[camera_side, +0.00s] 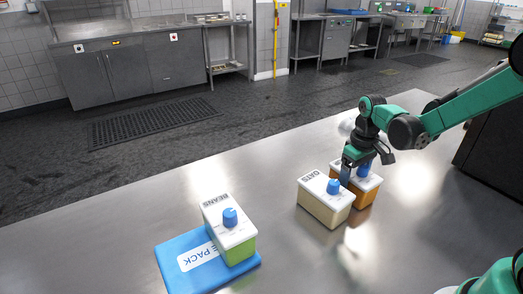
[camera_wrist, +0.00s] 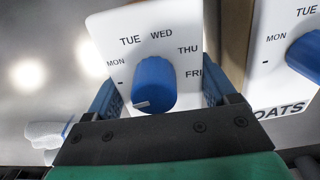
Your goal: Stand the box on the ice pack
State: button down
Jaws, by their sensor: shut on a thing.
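The blue ice pack (camera_side: 178,262) lies flat on the steel table at the front left. A white-topped box marked BEANS (camera_side: 238,240), green below with a blue knob, stands upright on it. A box with an orange lower part (camera_side: 367,193) stands behind the OATS box. My gripper (camera_side: 356,172) is shut on this orange box, with fingers on opposite sides of its white top. In the wrist view, the held box (camera_wrist: 125,35) shows a blue dial between the fingers and day names around it. Its name label is hidden.
The OATS box (camera_side: 323,206) stands close beside the held box, also in the wrist view (camera_wrist: 268,75). A white object (camera_side: 347,125) lies behind my gripper. The table (camera_side: 130,215) is clear between the OATS box and the ice pack.

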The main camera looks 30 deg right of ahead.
jog(key=shift+r, duration=0.1)
notch_tip(320, 180, up, 19)
jog(key=w+a+f, duration=0.2)
jog(key=a+f, duration=0.3)
jog(key=a, duration=0.6)
jog(key=s+a+f, duration=0.1)
jog(key=s+a, duration=0.2)
jog(key=a, duration=0.9)
jog(key=s+a, duration=0.3)
jog(key=a, duration=0.8)
send_over(180, 265)
notch_tip(180, 265, down, 11)
jog(key=shift+f, duration=0.1)
jog(key=shift+f, duration=0.1)
